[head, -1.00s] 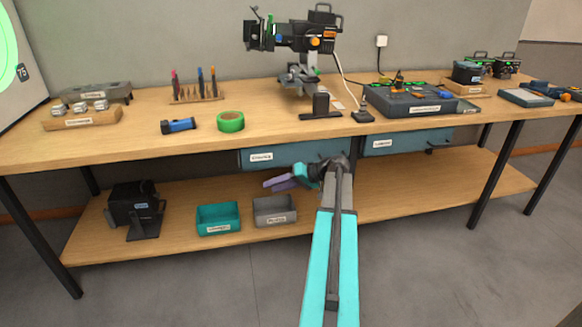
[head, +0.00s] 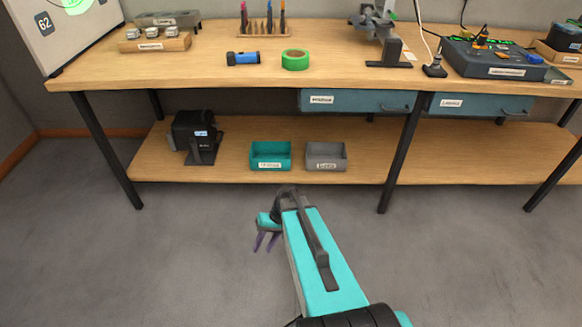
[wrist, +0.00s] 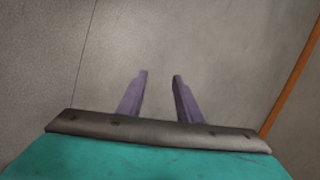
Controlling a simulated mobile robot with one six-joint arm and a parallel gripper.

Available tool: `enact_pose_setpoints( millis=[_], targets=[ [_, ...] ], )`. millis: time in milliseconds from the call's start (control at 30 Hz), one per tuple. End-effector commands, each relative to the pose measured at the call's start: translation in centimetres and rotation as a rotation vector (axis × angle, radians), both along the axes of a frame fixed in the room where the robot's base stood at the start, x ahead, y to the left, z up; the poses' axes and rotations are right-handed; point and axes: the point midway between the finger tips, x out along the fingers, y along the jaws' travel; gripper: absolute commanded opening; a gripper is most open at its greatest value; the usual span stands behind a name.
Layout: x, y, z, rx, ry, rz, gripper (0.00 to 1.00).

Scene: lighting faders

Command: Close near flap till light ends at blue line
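My gripper (head: 266,243) hangs over the floor in front of the bench, below the lower shelf. In the wrist view my gripper (wrist: 160,78) has its two purple fingers apart, with only grey floor between and beyond them. The lamp with the flaps is cut off by the top edge of the head view; only its lower bracket and stand (head: 385,45) show on the bench. The near flap is out of view. The white screen (head: 60,38) at the top left shows part of a green light patch and the number 62. No blue line can be made out.
The wooden bench top (head: 200,75) has a flashlight (head: 243,58), a green tape roll (head: 295,60) and a control console (head: 490,60). The lower shelf holds a black lamp (head: 195,135), a teal bin (head: 270,155) and a grey bin (head: 326,156). The floor in front is clear.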

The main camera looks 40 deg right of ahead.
Motion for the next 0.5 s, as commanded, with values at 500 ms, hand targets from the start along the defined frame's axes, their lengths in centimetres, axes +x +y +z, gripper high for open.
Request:
enact_pose_setpoints(
  millis=[500],
  targets=[
    [-14.4,9.7,-8.8,-0.263,0.260,0.303,0.32]
  ],
)
